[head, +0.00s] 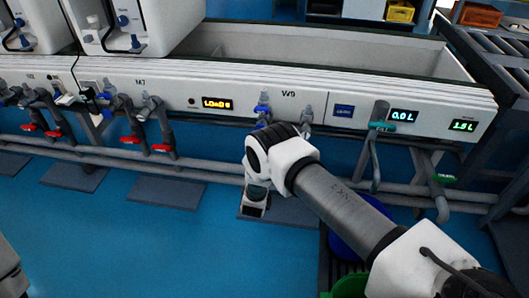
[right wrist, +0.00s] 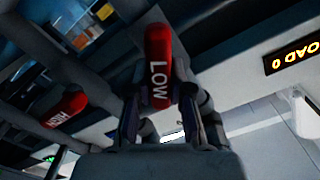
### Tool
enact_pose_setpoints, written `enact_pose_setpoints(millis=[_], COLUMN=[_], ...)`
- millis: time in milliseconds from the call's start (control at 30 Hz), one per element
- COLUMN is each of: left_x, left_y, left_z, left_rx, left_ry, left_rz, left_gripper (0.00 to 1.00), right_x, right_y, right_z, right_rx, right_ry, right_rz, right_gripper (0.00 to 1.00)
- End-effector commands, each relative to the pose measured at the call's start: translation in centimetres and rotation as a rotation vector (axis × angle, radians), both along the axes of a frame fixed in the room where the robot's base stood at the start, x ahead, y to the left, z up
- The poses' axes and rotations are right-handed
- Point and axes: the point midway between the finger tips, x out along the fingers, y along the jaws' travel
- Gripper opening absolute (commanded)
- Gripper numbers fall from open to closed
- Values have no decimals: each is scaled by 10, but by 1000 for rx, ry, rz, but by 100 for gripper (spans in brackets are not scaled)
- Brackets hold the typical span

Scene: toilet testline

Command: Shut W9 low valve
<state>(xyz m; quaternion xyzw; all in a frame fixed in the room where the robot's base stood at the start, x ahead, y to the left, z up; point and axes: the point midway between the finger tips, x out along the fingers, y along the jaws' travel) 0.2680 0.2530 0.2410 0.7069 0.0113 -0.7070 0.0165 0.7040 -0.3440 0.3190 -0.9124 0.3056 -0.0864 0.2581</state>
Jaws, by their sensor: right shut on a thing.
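In the right wrist view the W9 low valve's red handle (right wrist: 157,65), lettered LOW, stands between the two fingers of my right gripper (right wrist: 158,118). The gripper is shut on the handle, with a finger on each side. A second red handle (right wrist: 64,110), lettered HIGH, is apart from the gripper at the left. In the head view my right arm reaches to just below the W9 label (head: 288,94) on the white panel. My own wrist hides the W9 handles and the gripper's fingertips there.
W7's red handles (head: 130,140) are to the left of W9 under the panel (head: 225,88). Grey pipes run below the panel. The blue floor (head: 120,240) at left is mostly clear.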

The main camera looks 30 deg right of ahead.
Motion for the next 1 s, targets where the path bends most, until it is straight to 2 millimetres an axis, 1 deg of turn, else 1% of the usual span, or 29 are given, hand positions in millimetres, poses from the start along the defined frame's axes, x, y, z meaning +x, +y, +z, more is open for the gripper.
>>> enact_pose_setpoints(millis=[33, 400, 800, 1000], left_x=[0, 0, 0, 0], left_y=[0, 0, 0, 0], left_z=[4, 17, 29, 33], left_rx=[0, 0, 0, 0], left_ry=[0, 0, 0, 0], left_rz=[0, 0, 0, 0], left_gripper=[40, 40, 40, 40], right_x=[0, -2, -3, -3], right_y=[-1, -3, -4, -5], right_z=[2, -1, -5, -7], right_rx=[34, 315, 607, 720], right_ry=[-27, -237, -460, -545], right_rz=[-1, 0, 0, -1], right_gripper=[0, 0, 0, 0])
